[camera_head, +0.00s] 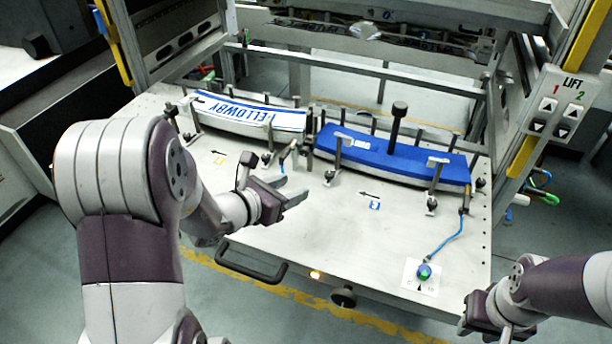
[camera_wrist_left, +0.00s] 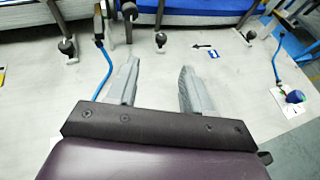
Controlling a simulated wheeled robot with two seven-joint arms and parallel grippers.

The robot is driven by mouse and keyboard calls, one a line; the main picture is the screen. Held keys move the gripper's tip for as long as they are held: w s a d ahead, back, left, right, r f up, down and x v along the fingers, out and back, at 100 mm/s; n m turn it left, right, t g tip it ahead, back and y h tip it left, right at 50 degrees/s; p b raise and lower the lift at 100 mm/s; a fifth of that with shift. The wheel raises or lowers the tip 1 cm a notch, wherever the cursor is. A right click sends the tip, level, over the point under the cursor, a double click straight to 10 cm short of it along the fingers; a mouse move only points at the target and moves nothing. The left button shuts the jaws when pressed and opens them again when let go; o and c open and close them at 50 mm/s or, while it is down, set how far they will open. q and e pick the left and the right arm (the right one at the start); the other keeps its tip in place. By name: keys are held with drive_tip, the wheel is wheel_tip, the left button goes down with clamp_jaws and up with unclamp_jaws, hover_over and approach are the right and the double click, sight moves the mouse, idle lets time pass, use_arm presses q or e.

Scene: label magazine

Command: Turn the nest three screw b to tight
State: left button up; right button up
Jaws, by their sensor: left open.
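The right nest holds a blue curved plate (camera_head: 390,157) with a black post on it. Black screw knobs stand at its front clamps: a left knob (camera_head: 329,177) and a right knob (camera_head: 432,204). I cannot read which is screw b. The same two show in the left wrist view as the middle knob (camera_wrist_left: 160,40) and the right knob (camera_wrist_left: 250,35). My left gripper (camera_head: 294,188) is open and empty over the tray, in front of and left of these knobs, touching neither. My right gripper (camera_head: 472,318) is at the lower right; its jaws are unclear.
A left nest holds a white label plate (camera_head: 247,116) with blue lettering, with another knob (camera_head: 267,158) in front.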

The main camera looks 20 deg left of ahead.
sight(329, 174)
use_arm(q)
drive_tip(key=b+x, duration=0.1)
drive_tip(key=x, duration=1.2)
drive_tip(key=shift+s+d, duration=0.1)
drive_tip(key=shift+d, duration=0.05)
drive_tip(key=shift+r, duration=0.1)
